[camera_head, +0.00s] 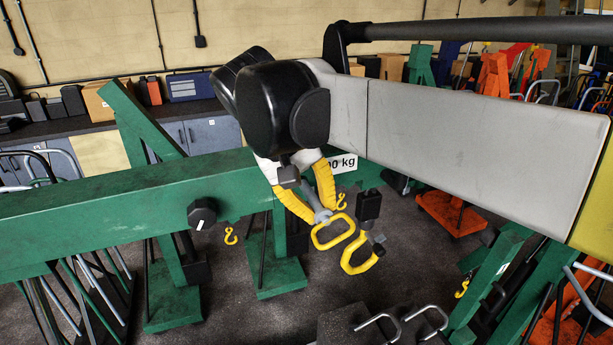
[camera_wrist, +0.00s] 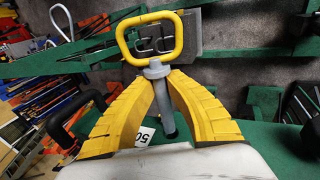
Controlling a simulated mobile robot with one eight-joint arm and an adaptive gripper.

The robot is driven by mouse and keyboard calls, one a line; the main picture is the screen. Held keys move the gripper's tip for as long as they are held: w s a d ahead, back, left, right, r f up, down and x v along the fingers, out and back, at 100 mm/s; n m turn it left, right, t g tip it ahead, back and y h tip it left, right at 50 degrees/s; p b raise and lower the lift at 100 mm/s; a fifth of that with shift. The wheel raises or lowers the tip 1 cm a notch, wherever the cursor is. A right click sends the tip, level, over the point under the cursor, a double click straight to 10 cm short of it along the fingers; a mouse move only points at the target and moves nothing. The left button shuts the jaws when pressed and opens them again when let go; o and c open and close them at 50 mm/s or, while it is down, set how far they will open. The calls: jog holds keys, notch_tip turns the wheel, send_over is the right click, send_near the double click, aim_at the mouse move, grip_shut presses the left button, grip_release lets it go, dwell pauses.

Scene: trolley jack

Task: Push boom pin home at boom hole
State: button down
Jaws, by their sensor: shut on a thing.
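My gripper (camera_head: 322,212) has two yellow fingers closed on the grey neck of the boom pin, beside the green boom (camera_head: 120,205). The boom pin has a yellow loop handle (camera_head: 331,233) that points away from the palm. In the wrist view the boom pin's handle (camera_wrist: 150,38) stands beyond the fingertips of my gripper (camera_wrist: 158,76). Its grey shaft runs back between the fingers to a dark end close to the green boom (camera_wrist: 262,145). The boom hole is not visible; I cannot tell whether the shaft is in it.
A second yellow loop handle (camera_head: 360,254) is close to the right of the held pin, below a black block (camera_head: 369,205). A black knob (camera_head: 202,213) sticks out of the boom's side. Yellow hooks (camera_head: 231,236) hang below. Green stands and an orange base (camera_head: 450,213) occupy the floor.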

aim_at(303, 181)
jog(key=shift+w+a, duration=0.4)
jog(key=shift+w, duration=0.95)
jog(key=shift+w+a, duration=0.4)
jog(key=shift+w, duration=1)
jog(key=shift+w+a, duration=0.4)
jog(key=shift+w, duration=0.95)
jog(key=c, duration=1.4)
grip_release()
jog(key=v, duration=1.2)
jog(key=shift+c, duration=0.2)
